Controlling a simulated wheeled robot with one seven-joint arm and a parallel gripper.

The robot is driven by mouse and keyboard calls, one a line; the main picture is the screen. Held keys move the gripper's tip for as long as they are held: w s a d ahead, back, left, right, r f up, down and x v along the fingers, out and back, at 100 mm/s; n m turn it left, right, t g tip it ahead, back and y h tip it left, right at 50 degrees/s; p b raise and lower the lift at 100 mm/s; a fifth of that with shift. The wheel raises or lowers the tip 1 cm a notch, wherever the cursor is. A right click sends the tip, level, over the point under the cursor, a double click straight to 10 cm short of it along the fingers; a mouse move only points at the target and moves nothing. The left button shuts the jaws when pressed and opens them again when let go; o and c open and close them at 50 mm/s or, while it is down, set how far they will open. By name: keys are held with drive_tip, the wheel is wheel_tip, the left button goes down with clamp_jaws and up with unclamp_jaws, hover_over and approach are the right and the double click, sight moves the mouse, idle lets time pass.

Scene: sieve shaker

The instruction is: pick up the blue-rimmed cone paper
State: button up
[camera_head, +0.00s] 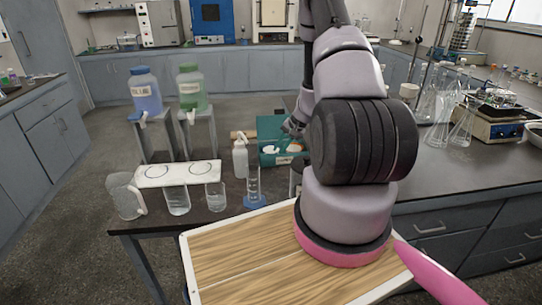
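A teal open box (267,128) stands on the dark bench near the picture's middle. A small white piece with blue on it, which looks like the blue-rimmed cone paper (271,150), lies in the left part of the box. A similar pale piece with an orange rim (295,147) lies to its right. My gripper (292,130) is over the right part of the box, above the orange-rimmed piece. It is small and dark, partly hidden by my arm, and its fingers are too unclear to tell open from shut.
A white squeeze bottle (240,158) and a blue-based cylinder (254,187) stand left of and in front of the box. A pitcher (126,195) and a white rack (180,174) are further left. Glass flasks (463,130) crowd the right.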

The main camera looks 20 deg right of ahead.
drive_tip(key=shift+x, duration=1.3)
clamp_jaws()
drive_tip(key=shift+r, duration=0.1)
